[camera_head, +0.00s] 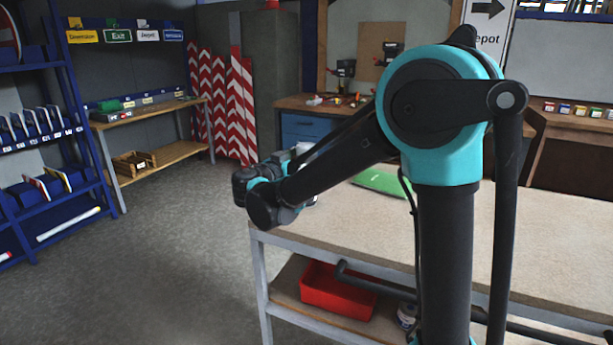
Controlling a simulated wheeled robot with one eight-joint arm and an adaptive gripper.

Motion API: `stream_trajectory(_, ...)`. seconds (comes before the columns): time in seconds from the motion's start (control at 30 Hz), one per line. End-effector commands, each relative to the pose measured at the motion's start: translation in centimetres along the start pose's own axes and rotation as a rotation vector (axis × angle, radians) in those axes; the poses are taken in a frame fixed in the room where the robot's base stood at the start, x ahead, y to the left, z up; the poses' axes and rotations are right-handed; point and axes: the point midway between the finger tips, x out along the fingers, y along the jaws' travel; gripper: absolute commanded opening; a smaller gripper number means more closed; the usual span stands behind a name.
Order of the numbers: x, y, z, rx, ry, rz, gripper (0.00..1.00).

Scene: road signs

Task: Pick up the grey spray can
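My arm rises in front of the beige-topped workbench (540,235) and bends left, with its wrist joints over the bench's far left corner. The fingers of my gripper are hidden behind my own arm links, so I cannot see whether they are open or shut. A small pale, whitish-grey shape (303,148) shows just behind the wrist. It is too covered to tell whether it is the spray can or part of my gripper. No grey spray can is clearly visible elsewhere.
A green flat object (382,181) lies on the bench. A red bin (337,290) and a white container (406,316) are on its lower shelf. Blue racks (40,130) stand left, a side table (150,112) behind. The floor (160,260) at left is clear.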

Motion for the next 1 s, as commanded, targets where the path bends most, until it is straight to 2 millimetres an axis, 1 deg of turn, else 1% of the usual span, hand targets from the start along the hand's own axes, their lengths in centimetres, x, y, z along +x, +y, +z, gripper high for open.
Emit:
stream_trajectory(0.1,0.55,0.01,0.00,0.000,0.000,0.000,0.80)
stream_trajectory(0.27,0.53,-0.01,0.00,0.000,0.000,0.000,0.80)
stream_trajectory(0.3,0.53,-0.01,0.00,0.000,0.000,0.000,0.79)
stream_trajectory(0.9,0.49,-0.01,0.01,0.000,0.000,0.000,0.05)
stream_trajectory(0.93,0.49,-0.01,0.01,0.000,0.000,0.000,0.01)
stream_trajectory(1.0,0.49,-0.01,-0.03,0.000,0.001,0.000,0.00)
